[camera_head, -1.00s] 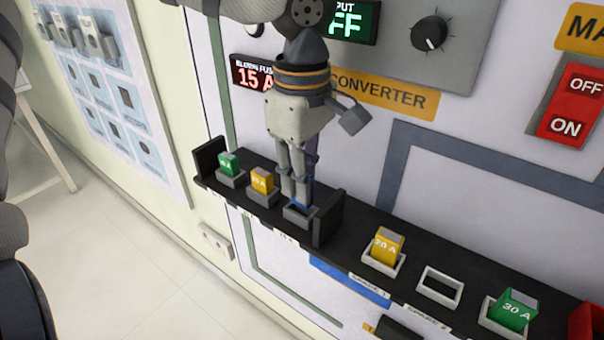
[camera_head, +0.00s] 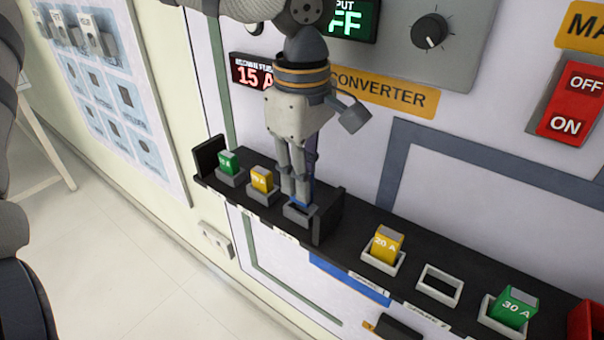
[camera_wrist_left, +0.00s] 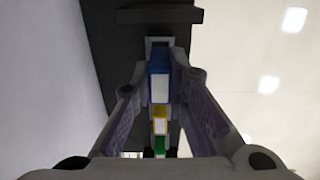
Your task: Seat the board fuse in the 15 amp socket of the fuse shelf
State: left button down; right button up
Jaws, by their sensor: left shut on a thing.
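The board fuse is blue with a white label face and shows best in the left wrist view (camera_wrist_left: 159,82), between the two fingers. My left gripper (camera_head: 296,197) is shut on it and points down at the fuse shelf (camera_head: 360,236). In the head view the fingers hide most of the fuse, and only a little blue shows. The fingertips are right over the grey socket (camera_head: 299,213) beside the upright black divider. The rim of that socket shows just past the fuse in the wrist view. I cannot tell how deep the fuse sits. My right gripper is not in view.
A green fuse (camera_head: 229,163) and a yellow fuse (camera_head: 262,179) stand left of the gripper. Right of the divider (camera_head: 329,216) are a yellow 20 A fuse (camera_head: 387,245), an empty spare holder (camera_head: 440,286) and a green 30 A fuse (camera_head: 514,307). A red display (camera_head: 252,74) reads 15 A.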

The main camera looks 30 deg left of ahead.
pick_arm(q)
jog(key=shift+f, duration=1.6)
jog(key=c, duration=1.5)
grip_release()
notch_tip(320, 180, up, 12)
